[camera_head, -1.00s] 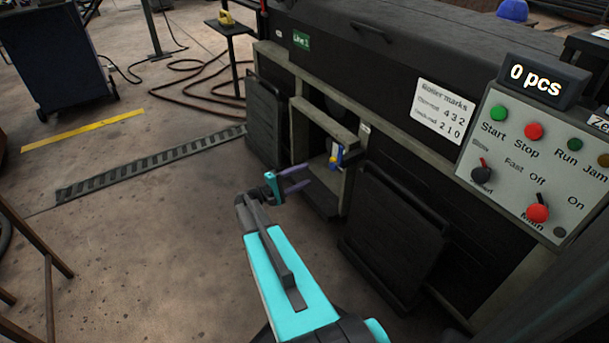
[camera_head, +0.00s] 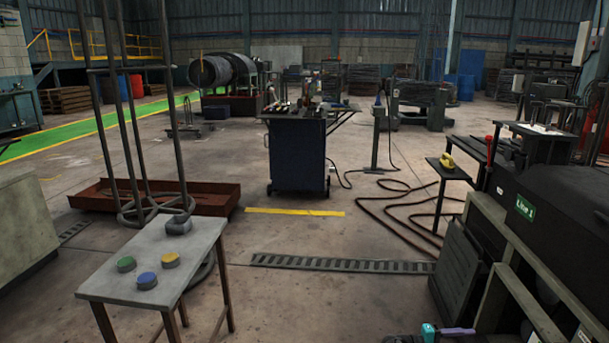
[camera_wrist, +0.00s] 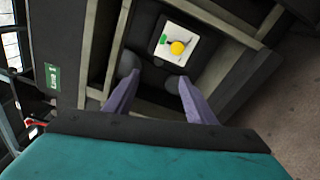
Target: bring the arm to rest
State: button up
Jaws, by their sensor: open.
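My gripper (camera_wrist: 155,95) shows in the wrist view with its two purple fingers spread apart and nothing between them. Beyond the fingers is an opening in the dark machine, with a white plate (camera_wrist: 160,47) bearing a yellow round part (camera_wrist: 178,47) and a small green part (camera_wrist: 163,39). The fingers look apart from that plate. In the head view only a bit of my gripper (camera_head: 455,331) shows at the bottom edge, beside the Line 1 machine (camera_head: 570,205); the rest of my arm is out of frame.
A small table (camera_head: 122,285) with green, yellow and blue round pieces stands at front left. A dark blue cabinet (camera_head: 298,155) stands mid-floor. A brown hose (camera_head: 385,215) lies near a small stand with a yellow object (camera_head: 447,161).

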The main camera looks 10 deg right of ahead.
jog(key=s+a+r+n+t+y+p, duration=0.1)
jog(key=s+a+r+n+y+p, duration=0.15)
jog(key=a+p, duration=1.15)
jog(key=s+a+m+y+p, duration=0.1)
jog(key=s+a+y+p, duration=0.3)
jog(key=s+a, duration=0.4)
jog(key=s+a+r+m+g+y+p, duration=0.1)
jog(key=s+a+y+p, duration=0.4)
jog(key=a, duration=1.2)
jog(key=s+a+r+m+g+y+p, duration=0.1)
jog(key=s+a+y+p, duration=0.3)
jog(key=s+a, duration=0.7)
jog(key=shift+s+a+y+p, duration=0.35)
jog(key=shift+a+y, duration=0.3)
jog(key=shift+y, duration=0.4)
